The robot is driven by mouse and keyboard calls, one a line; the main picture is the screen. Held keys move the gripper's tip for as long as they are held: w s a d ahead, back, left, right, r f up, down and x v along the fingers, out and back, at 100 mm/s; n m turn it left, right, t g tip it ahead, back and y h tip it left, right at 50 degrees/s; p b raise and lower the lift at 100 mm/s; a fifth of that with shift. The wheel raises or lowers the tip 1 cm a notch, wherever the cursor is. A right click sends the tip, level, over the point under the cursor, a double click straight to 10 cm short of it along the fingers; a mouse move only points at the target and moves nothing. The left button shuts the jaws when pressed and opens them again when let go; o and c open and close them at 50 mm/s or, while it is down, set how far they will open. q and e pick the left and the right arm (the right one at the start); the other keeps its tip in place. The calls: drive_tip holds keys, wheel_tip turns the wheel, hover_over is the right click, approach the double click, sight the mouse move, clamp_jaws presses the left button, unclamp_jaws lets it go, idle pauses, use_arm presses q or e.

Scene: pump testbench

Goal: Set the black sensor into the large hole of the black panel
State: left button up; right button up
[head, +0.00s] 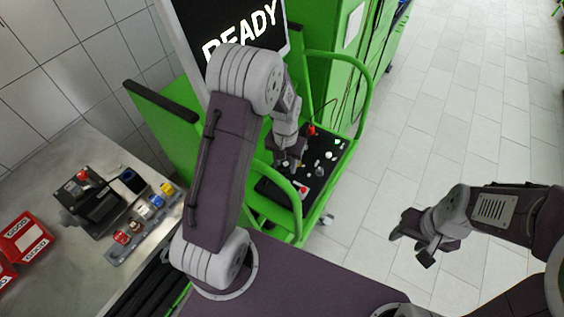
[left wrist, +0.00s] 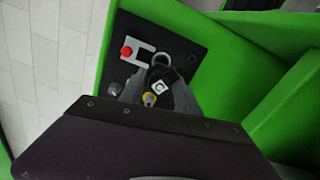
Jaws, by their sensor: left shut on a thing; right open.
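The black panel (head: 335,156) lies in the green bench in the head view, with small white and metal parts on it. It also shows in the left wrist view (left wrist: 190,45), with a red button and a white plate. My left gripper (head: 288,165) is over the near-left part of the panel. In the left wrist view its fingers (left wrist: 160,80) are shut on a dark round thing, which seems to be the black sensor (left wrist: 161,72). The large hole cannot be made out; the fingers may hide it. My right gripper (head: 413,238) is open and empty over the floor.
Green rails (head: 362,90) border the panel, and a screen reading READY (head: 240,30) stands behind it. At left, a metal table (head: 60,165) holds a black device (head: 95,207), red boxes (head: 22,238) and several small coloured parts. Tiled floor at right is clear.

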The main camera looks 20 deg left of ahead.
use_arm(q)
drive_tip(key=shift+d+f, duration=0.25)
drive_tip(key=shift+d, duration=0.2)
drive_tip(key=shift+f+b, duration=0.4)
drive_tip(key=shift+b, duration=0.15)
drive_tip(key=a+f+b, duration=0.2)
drive_tip(key=f, duration=0.1)
drive_tip(key=shift+w+f+b, duration=0.15)
drive_tip(key=shift+f+b, duration=0.15)
drive_tip(key=shift+b, duration=0.05)
drive_tip(key=shift+d+f+b, duration=0.3)
drive_tip(key=shift+f+b, duration=0.5)
drive_tip(key=shift+f, duration=0.1)
drive_tip(key=shift+d+f+b, duration=0.35)
drive_tip(key=shift+f, duration=0.1)
drive_tip(key=shift+a+f, duration=0.1)
drive_tip(key=shift+a, duration=0.3)
use_arm(e)
wheel_tip(320, 180, down, 6)
drive_tip(key=shift+a, duration=0.25)
use_arm(q)
drive_tip(key=shift+d, duration=0.25)
use_arm(e)
drive_tip(key=shift+d, duration=0.15)
use_arm(q)
drive_tip(key=shift+a, duration=0.1)
